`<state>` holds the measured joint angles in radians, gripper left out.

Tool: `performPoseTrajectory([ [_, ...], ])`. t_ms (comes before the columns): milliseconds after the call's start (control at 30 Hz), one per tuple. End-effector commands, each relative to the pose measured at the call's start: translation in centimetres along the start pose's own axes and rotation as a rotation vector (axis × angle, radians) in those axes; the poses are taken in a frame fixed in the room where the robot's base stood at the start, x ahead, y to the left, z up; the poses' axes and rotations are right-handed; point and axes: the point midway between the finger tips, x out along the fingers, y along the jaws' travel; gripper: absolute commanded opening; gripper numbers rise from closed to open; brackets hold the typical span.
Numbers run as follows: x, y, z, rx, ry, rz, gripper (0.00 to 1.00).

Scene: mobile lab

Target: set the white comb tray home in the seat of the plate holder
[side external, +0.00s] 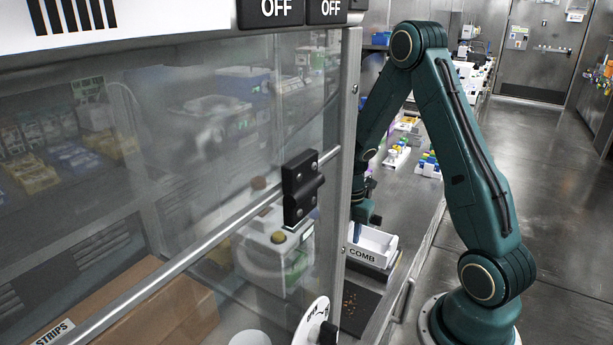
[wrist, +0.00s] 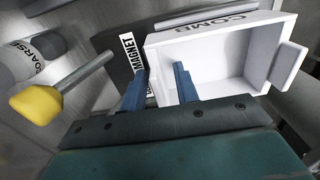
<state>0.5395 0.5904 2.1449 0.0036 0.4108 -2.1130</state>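The white comb tray (wrist: 235,45) is an open box with COMB on its far wall and a tab at its right end. In the side external view the tray (side external: 371,262) sits low on the bench, beyond the glass cabinet's edge. My gripper (wrist: 160,80) is open at the tray's left wall. One blue finger is outside that wall and the other is over the inside, with a visible gap between them. In the side external view my gripper (side external: 357,230) is partly hidden by the cabinet's edge. I cannot make out the plate holder's seat.
A dark block with a MAGNET label (wrist: 132,58) is close left of the tray. A yellow-tipped rod (wrist: 38,104) and a COARSE-labelled cylinder (wrist: 28,58) are farther left. A dark mat with brown bits (side external: 357,308) lies nearer the camera. The glass cabinet (side external: 150,180) fills the left.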

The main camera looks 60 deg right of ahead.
Motion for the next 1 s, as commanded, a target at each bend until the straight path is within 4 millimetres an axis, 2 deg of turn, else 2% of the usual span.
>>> performPoseTrajectory([
  [267, -0.5, 0.0, 0.0, 0.0, -0.001, 0.001, 0.3],
  [467, -2.0, 0.1, 0.1, 0.0, -0.002, 0.003, 0.3],
  [1000, -9.7, 0.1, 0.0, 0.001, -0.002, 0.004, 0.3],
])
